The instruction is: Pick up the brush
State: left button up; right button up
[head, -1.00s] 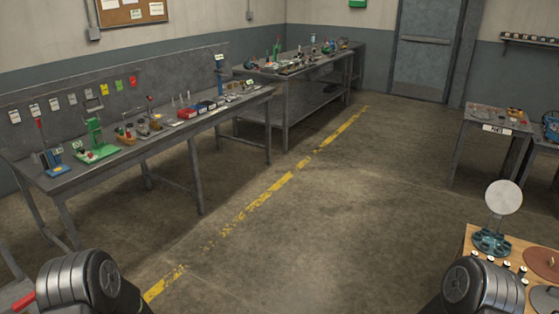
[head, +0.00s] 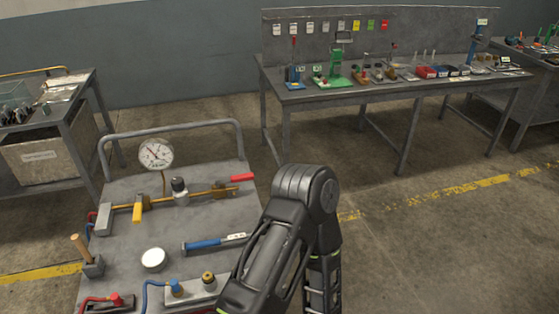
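No object is plainly a brush. On the near grey cart, a wooden handle (head: 79,247) stands tilted in a small grey block (head: 93,267); if it is a brush, its bristles are hidden. A blue-handled tool (head: 213,243) with a pale end lies flat on the cart, and I cannot tell what it is. One of my dark arms crosses the cart's right side and hides part of it. Neither gripper is in view.
The near cart (head: 135,190) has a raised rail and carries a gauge (head: 156,154), a brass pipe with valves, a white round lid (head: 153,259) and hoses. Another cart (head: 62,130) stands at left. A long workbench (head: 385,97) stands behind. Floor at right is clear.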

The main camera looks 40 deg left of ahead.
aim_at(76, 239)
jog(key=u, duration=2.95)
jog(key=i, duration=0.45)
